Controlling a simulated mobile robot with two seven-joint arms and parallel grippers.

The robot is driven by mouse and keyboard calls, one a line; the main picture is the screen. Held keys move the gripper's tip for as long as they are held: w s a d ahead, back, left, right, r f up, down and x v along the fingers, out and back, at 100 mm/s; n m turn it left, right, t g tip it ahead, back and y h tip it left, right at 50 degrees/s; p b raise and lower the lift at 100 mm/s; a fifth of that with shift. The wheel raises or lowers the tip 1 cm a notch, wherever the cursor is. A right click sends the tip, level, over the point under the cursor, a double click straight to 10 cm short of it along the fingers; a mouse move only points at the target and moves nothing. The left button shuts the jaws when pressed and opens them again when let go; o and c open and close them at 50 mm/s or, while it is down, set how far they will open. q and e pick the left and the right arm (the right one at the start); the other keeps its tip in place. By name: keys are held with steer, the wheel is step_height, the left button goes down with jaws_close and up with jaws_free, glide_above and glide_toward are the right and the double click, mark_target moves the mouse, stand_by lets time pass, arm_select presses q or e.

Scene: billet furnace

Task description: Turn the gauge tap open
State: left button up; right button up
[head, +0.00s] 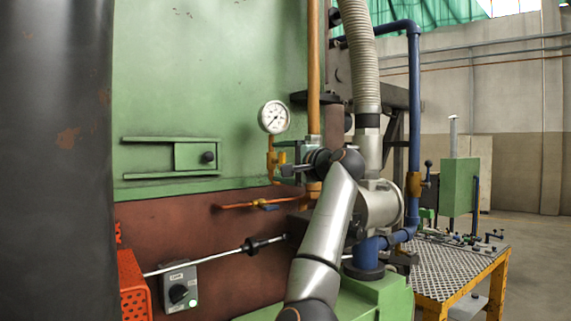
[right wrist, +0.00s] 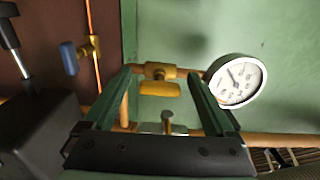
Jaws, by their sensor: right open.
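The gauge tap has a brass body and a yellow lever. In the head view the tap (head: 272,162) is below the round white gauge (head: 273,117), which also shows in the right wrist view (right wrist: 237,81). My right gripper (head: 286,171) is open, its fingertips just right of the tap. In the right wrist view the fingers (right wrist: 158,75) stand on both sides of the tap. I cannot tell whether they touch it. My left gripper is not in view.
A blue-handled tap (head: 265,204) sits on a lower copper pipe; it also shows in the right wrist view (right wrist: 70,57). A ribbed hose (head: 361,55) and blue pipe (head: 413,110) stand to the right. A control box (head: 180,288) is at lower left.

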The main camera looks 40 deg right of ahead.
steer(key=s+a+b, duration=0.1)
steer(key=s+b, duration=0.3)
steer(key=s, duration=0.8)
steer(key=shift+s+a, duration=0.2)
